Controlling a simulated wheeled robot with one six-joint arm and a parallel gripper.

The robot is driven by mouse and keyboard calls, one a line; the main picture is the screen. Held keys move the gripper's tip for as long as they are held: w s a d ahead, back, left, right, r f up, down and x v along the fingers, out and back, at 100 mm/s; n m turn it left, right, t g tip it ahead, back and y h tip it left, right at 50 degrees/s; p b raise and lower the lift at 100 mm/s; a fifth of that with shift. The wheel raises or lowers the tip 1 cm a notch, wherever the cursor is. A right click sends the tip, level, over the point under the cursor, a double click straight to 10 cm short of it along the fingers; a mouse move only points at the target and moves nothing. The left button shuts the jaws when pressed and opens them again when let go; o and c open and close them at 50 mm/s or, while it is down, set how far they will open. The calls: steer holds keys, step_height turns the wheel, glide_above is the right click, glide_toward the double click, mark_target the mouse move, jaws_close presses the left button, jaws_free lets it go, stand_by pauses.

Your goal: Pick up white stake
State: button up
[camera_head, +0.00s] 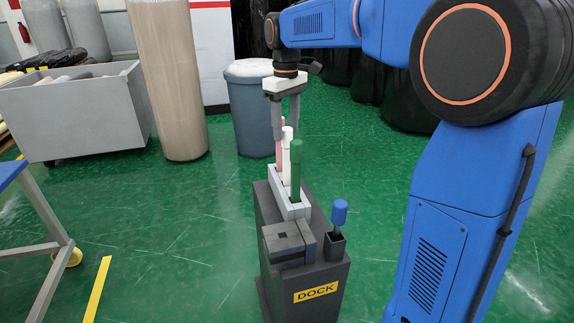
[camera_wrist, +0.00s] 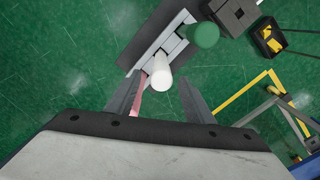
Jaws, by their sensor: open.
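The white stake (camera_head: 287,143) stands upright in a pale grey rack (camera_head: 290,209) on the dark dock stand. It is between a pink stake (camera_head: 279,140) behind it and a green stake (camera_head: 296,165) in front. In the wrist view the white stake (camera_wrist: 162,84) shows end-on, ahead of and between the finger tips, with the pink stake (camera_wrist: 139,99) close to the left finger. My gripper (camera_head: 286,115) points down above the rack's back end, and it is open, with nothing held. Its fingers also show in the wrist view (camera_wrist: 160,95). I cannot tell whether a finger touches the pink stake.
A blue-topped tool (camera_head: 340,213) stands in a dark holder at the stand's front right. A grey block (camera_head: 289,240) sits in front of the rack. A grey bin (camera_head: 250,108), a tall tan roll (camera_head: 170,80) and a grey cart (camera_head: 85,117) stand behind. Green floor is clear left of the stand.

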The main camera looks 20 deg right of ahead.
mark_target(287, 147)
steer(key=shift+s+f, duration=0.2)
steer(key=shift+f, duration=3.2)
jaws_close()
